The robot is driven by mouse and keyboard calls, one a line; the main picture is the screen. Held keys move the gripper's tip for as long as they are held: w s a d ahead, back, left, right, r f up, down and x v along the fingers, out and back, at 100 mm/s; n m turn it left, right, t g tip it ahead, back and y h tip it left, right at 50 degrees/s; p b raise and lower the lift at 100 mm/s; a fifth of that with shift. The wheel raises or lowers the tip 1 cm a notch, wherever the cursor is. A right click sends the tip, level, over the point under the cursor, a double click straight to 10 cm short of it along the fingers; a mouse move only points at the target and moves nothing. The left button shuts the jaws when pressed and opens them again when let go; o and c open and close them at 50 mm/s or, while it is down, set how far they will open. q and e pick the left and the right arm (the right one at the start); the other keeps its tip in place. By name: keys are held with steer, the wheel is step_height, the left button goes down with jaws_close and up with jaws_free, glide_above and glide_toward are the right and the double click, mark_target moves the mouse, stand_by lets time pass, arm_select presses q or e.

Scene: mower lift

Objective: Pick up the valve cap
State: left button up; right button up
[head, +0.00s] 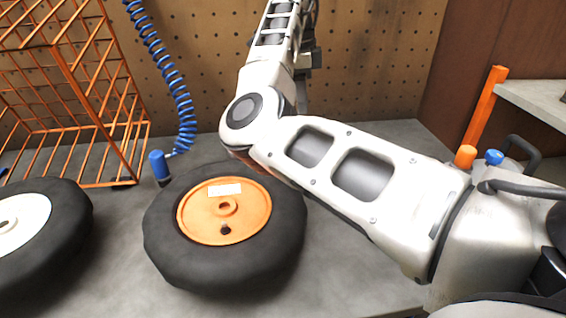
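A black tyre (165,250) with an orange hub (250,212) lies flat on the grey bench, left of the middle in the head view. A small dark spot (225,230) shows on the hub, just below its centre bore; I cannot tell whether it is the valve cap, a stem or a hole. I cannot make out the valve cap for sure. My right arm crosses from the right and bends up at the middle. My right gripper (309,62) is at the top, partly behind the forearm; its fingers are not clear. My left gripper is out of view.
An orange wire basket (68,62) stands at the back left. A blue coiled hose (165,72) hangs to a blue-ended tool (159,167) beside the tyre. Another tyre (60,230) lies at left. A perforated board (390,60) closes the back.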

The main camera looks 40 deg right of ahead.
steer(key=f, duration=0.5)
steer(key=d+f, duration=0.1)
steer(key=f, duration=0.4)
steer(key=s+f, duration=0.1)
steer(key=f, duration=0.5)
steer(key=shift+d+b, duration=0.25)
steer(key=shift+b, duration=0.1)
steer(key=shift+w, duration=0.1)
jaws_close()
